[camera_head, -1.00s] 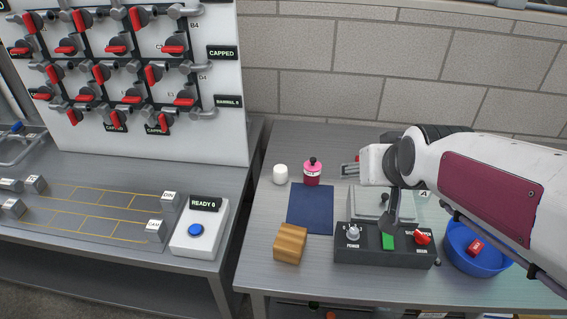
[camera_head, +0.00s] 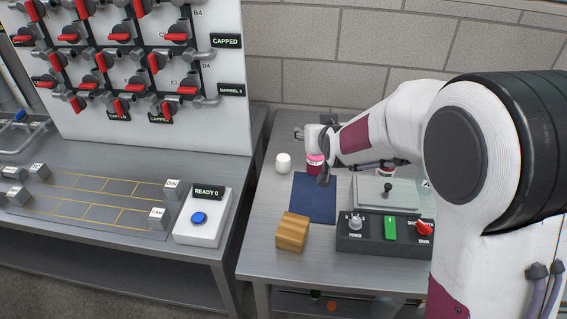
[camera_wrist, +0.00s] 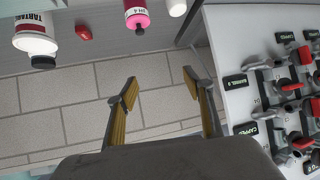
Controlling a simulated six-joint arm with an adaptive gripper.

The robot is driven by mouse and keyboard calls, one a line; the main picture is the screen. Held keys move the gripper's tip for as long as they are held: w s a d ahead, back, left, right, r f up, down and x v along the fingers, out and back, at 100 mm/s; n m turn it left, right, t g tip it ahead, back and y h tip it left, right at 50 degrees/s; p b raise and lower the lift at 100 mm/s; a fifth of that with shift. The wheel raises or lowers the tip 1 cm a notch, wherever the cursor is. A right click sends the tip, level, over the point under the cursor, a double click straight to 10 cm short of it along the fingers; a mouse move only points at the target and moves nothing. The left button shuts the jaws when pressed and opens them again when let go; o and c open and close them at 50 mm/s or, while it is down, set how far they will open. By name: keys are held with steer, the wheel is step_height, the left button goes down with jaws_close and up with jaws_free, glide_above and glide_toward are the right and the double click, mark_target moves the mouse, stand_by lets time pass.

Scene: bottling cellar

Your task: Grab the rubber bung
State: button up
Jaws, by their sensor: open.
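A small red, rounded object (camera_wrist: 83,32), which looks like the rubber bung, lies on the bench in the wrist view, between a white jar (camera_wrist: 36,38) and a pink bottle (camera_wrist: 137,16). I cannot be sure that it is the bung. In the head view my arm hides that spot. My gripper (camera_wrist: 160,77) is open and empty, its two fingers apart with only the block wall between them. In the head view my gripper (camera_head: 300,132) is above the back of the bench, near the pink bottle (camera_head: 315,165).
A white cylinder (camera_head: 283,162) stands left of the bottle. A blue mat (camera_head: 314,198), a wooden block (camera_head: 292,232) and a switch box (camera_head: 385,233) with a grey plate (camera_head: 388,192) occupy the bench. The valve panel (camera_head: 150,125) rises at the left; the block wall (camera_head: 340,80) is behind.

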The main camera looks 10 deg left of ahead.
steer(key=t+y, duration=0.1)
steer(key=t, duration=0.1)
glide_above(284, 160)
steer(key=s, duration=0.1)
step_height(284, 160, down, 10)
steer(key=shift+s+d+f+n, duration=0.2)
steer(key=shift+d+n, duration=0.05)
steer(key=shift+n, duration=0.15)
steer(key=shift+f, duration=0.1)
steer(key=shift+f, duration=1.6)
steer(key=shift+f, duration=0.1)
steer(key=shift+f, duration=0.5)
steer(key=shift+w+a+f, duration=0.1)
steer(key=shift+w+f, duration=0.1)
steer(key=shift+f, duration=0.5)
steer(key=shift+w+a+f, duration=0.1)
steer(key=shift+w+f, duration=0.05)
steer(key=shift+f, duration=0.5)
steer(key=shift+x, duration=1.05)
steer(key=shift+c, duration=0.4)
steer(key=c, duration=1.2)
